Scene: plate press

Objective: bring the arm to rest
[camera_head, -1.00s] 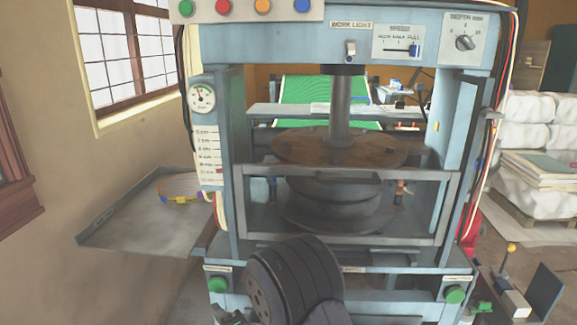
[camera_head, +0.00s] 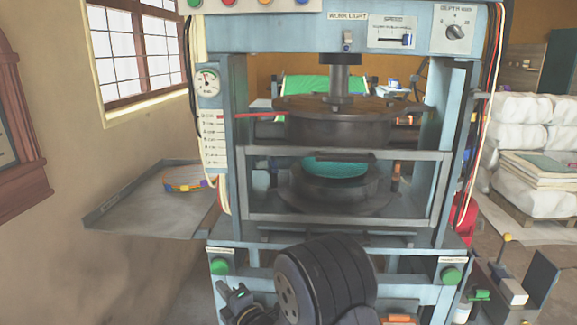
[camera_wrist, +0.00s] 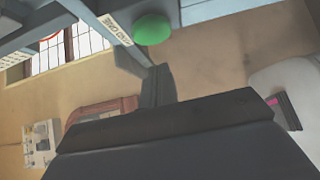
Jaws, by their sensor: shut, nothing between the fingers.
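My arm (camera_head: 322,278) shows at the bottom middle of the head view, in front of the press. My gripper (camera_head: 224,290) is at its left, small and partly hidden, just below the left green button (camera_head: 220,266). In the wrist view my gripper (camera_wrist: 158,84) is a dark shut finger shape with nothing held, and a green button (camera_wrist: 153,29) lies just beyond it. The blue press (camera_head: 232,150) has its upper platen (camera_head: 338,128) raised. A teal disc (camera_head: 335,167) lies on the lower platen (camera_head: 340,190), behind a closed grey guard frame (camera_head: 345,218).
A grey side tray (camera_head: 140,210) juts out left of the press, with a round multicoloured-edged item (camera_head: 186,179) on it. A right green button (camera_head: 451,275) is on the press front. Wrapped white stacks (camera_head: 520,135) and small items (camera_head: 512,290) stand at the right.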

